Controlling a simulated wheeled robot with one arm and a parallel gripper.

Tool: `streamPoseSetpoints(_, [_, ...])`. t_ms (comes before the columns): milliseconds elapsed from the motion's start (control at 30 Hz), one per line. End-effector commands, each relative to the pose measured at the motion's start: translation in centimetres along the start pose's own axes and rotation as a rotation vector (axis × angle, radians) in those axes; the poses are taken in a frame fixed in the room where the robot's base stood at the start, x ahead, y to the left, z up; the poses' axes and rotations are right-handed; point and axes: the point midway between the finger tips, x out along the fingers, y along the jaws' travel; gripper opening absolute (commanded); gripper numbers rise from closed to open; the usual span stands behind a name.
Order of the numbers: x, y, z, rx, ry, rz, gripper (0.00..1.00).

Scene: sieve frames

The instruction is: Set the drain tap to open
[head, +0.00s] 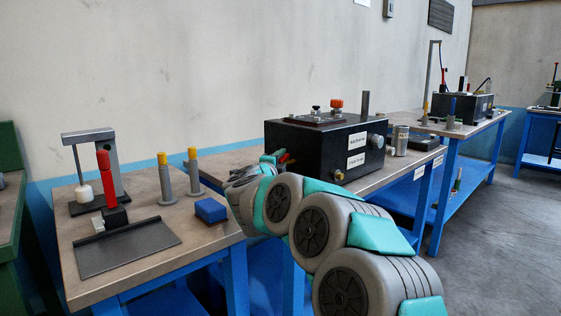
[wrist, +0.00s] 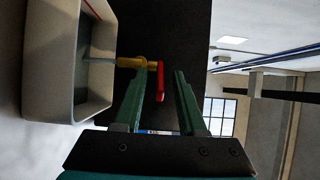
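The drain tap has a brass body (wrist: 132,62) and a red lever (wrist: 160,82), against the dark side of the black box (wrist: 185,30). In the head view the black box (head: 312,150) stands on the middle bench, and a bit of red shows at its left side. My gripper (wrist: 157,76) is open, its two green fingers on either side of the red lever. A gap shows on both sides of the lever; contact is not visible. In the head view my gripper (head: 272,158) is by the box's left side, partly hidden by my arm.
A pale container (wrist: 38,60) is beside the tap in the wrist view; a thin pale strip runs from the spout into it. The left bench (head: 150,269) holds a red-handled device (head: 104,170), grey posts and a blue block (head: 210,210). A can (head: 400,141) stands right of the box.

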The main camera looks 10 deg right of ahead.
Motion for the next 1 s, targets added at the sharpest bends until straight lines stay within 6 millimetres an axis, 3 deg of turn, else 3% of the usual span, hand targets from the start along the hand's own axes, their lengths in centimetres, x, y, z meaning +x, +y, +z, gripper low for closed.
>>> streamPoseSetpoints(267, [-1.0,0.0,0.0,0.001,-0.001,0.001,0.4])
streamPoseSetpoints(733, [-7.2,0.0,0.1,0.001,-0.003,0.0,0.4])
streamPoseSetpoints(1000, [-7.8,0.0,0.1,0.0,-0.001,0.0,0.4])
